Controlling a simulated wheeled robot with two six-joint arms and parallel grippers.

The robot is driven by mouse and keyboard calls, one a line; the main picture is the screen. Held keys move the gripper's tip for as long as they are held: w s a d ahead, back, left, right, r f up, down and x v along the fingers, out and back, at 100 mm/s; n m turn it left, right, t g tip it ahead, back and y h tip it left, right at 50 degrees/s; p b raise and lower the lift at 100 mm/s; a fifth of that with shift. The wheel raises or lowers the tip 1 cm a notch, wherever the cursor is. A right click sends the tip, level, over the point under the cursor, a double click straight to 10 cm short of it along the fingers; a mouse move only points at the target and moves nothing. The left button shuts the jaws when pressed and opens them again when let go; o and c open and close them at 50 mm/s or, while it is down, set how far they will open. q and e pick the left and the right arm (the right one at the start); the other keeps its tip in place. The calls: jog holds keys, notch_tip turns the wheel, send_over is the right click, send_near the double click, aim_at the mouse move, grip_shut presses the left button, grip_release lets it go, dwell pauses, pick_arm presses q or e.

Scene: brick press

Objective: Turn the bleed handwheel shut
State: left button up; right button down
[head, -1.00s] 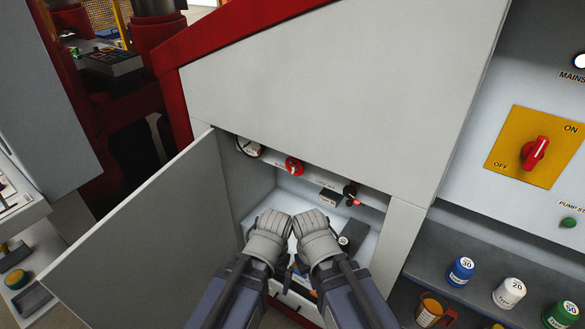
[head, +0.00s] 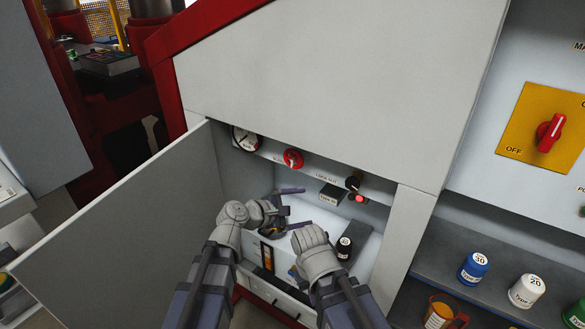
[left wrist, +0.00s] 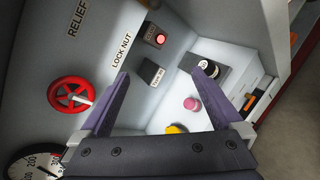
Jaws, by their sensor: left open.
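The red handwheel (head: 293,158) is on the back panel of the open cabinet, right of a round gauge (head: 245,138). In the left wrist view it shows whole, red with a pale spoke or hub (left wrist: 72,95), left of the fingers. My left gripper (head: 297,208) is open and empty, its two purple fingers spread inside the cabinet, below the handwheel and apart from it. The wheel lies outside the gap between the fingers (left wrist: 163,74). My right gripper (head: 312,245) is lower right at the cabinet mouth; its fingers are hidden behind its wrist.
The open door (head: 130,225) stands left of my left arm. A black knob (head: 352,183), a red button (head: 360,198) and a dark label block (head: 329,196) are right of the wheel. Canisters (head: 473,267) line a shelf at right.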

aim_at(292, 158)
pick_arm(q)
jog(key=w+a+r+n+t+b, duration=0.1)
jog(key=w+a+r+n+t, duration=0.65)
jog(key=n, duration=0.65)
jog(key=shift+g+y, duration=0.3)
jog(key=shift+g, duration=0.05)
jog(key=shift+d+f+x, duration=0.15)
jog(key=shift+f+x, duration=0.05)
jog(key=shift+x, duration=2.05)
jog(key=shift+d+f+x, duration=0.1)
jog(key=shift+f+x, duration=0.05)
jog(key=shift+x, duration=2.05)
jog(key=shift+s, duration=0.25)
jog(key=c, duration=1.1)
